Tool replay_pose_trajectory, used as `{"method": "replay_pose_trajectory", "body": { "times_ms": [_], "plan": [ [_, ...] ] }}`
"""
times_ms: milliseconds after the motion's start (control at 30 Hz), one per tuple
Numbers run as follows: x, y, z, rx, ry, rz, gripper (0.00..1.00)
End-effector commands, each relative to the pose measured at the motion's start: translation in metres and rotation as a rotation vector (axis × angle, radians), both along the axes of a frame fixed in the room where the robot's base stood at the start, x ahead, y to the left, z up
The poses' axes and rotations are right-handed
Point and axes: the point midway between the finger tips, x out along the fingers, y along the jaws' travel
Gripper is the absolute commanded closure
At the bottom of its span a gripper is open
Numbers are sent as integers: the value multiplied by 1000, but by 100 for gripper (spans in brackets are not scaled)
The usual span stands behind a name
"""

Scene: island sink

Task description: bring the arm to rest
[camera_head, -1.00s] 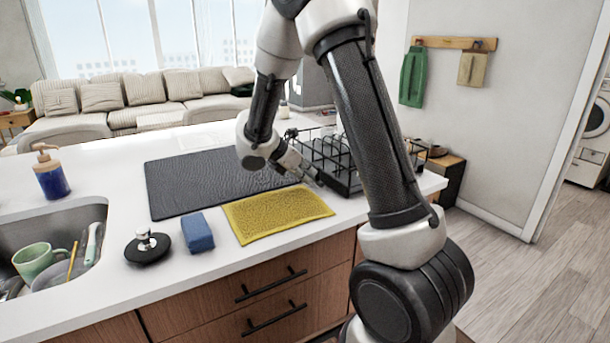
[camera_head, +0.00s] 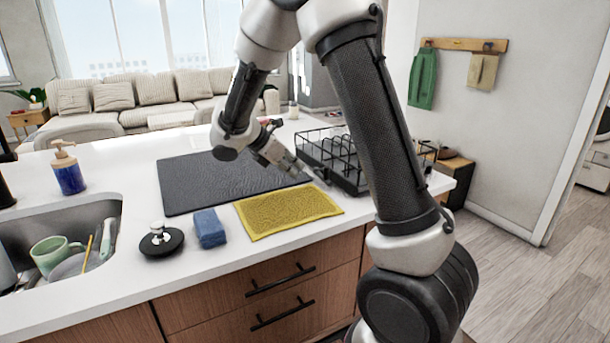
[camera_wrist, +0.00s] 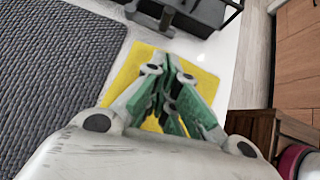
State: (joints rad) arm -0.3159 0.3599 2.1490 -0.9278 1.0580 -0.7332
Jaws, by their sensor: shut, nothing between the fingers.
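My gripper (camera_head: 297,172) is shut and empty. In the head view it hangs above the counter, near the right end of the dark drying mat (camera_head: 185,190) and beside the black dish rack (camera_head: 345,180). In the wrist view my gripper (camera_wrist: 172,60) has its fingers together over the yellow cloth (camera_wrist: 200,82). The yellow cloth (camera_head: 290,212) lies flat at the counter's front edge. My arm curves down from the top of the head view and hides part of the rack.
A blue sponge (camera_head: 210,228) and a black round stopper with a metal knob (camera_head: 161,240) lie left of the cloth. The sink (camera_head: 30,232) holds a green mug (camera_head: 55,252) and other dishes. A soap bottle (camera_head: 68,170) stands behind it.

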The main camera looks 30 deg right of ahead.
Motion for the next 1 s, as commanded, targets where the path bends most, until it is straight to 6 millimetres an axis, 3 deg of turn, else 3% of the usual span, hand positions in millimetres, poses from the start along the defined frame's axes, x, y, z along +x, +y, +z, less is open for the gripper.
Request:
{"method": "replay_pose_trajectory", "body": {
  "times_ms": [100, 267, 600, 733, 1000],
  "plan": [
    [-3, 17, 16, 2, -3, 2, 100],
    [-6, 27, 28, 1, -2, 1, 100],
    [-10, 32, 25, 37, -76, -94, 100],
    [-53, 35, -2, 139, -147, -333, 100],
    [-150, 21, 21, 406, -377, -877, 100]
  ]
}}
